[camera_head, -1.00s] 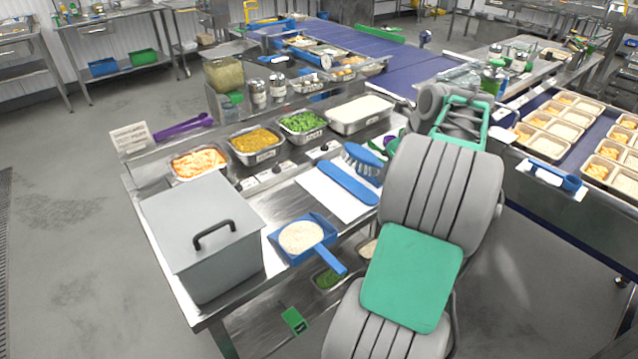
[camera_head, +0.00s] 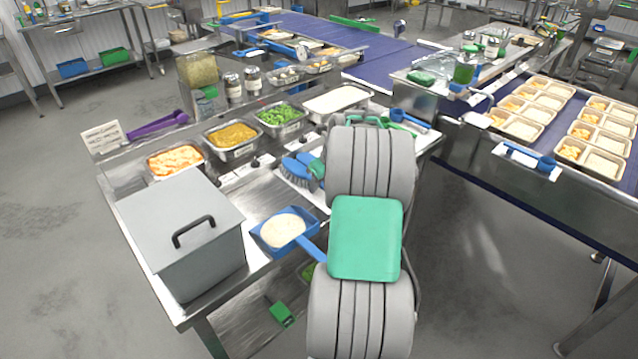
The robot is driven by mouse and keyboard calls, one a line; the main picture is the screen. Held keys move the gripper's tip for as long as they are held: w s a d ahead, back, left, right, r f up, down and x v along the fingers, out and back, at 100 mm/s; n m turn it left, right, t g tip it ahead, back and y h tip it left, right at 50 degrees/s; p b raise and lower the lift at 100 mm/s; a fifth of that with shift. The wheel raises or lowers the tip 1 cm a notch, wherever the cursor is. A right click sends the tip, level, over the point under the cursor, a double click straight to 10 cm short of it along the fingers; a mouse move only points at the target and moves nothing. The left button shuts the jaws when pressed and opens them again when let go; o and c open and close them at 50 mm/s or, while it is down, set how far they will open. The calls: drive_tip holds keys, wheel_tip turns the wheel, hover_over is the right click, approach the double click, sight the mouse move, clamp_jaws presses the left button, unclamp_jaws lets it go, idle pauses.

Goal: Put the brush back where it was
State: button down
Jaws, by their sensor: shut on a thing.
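The blue brush (camera_head: 296,171), with dark bristles along its lower side, is over the white mat (camera_head: 313,197) on the steel worktop (camera_head: 245,187). My gripper (camera_head: 318,170) is mostly hidden behind my own arm; only a green part of it shows, right against the brush. It is shut on the brush. The brush's right end is hidden. I cannot tell whether the brush touches the mat.
A blue scoop (camera_head: 262,239) with white grains lies in front of the mat, next to a grey lidded box (camera_head: 180,225). Food pans (camera_head: 233,140) line the back. Another blue scoop (camera_head: 411,121) lies to the right. A conveyor with filled trays (camera_head: 523,115) is further right.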

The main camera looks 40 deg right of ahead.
drive_tip(key=c, duration=1.2)
unclamp_jaws()
drive_tip(key=shift+f, duration=0.1)
drive_tip(key=v, duration=1.2)
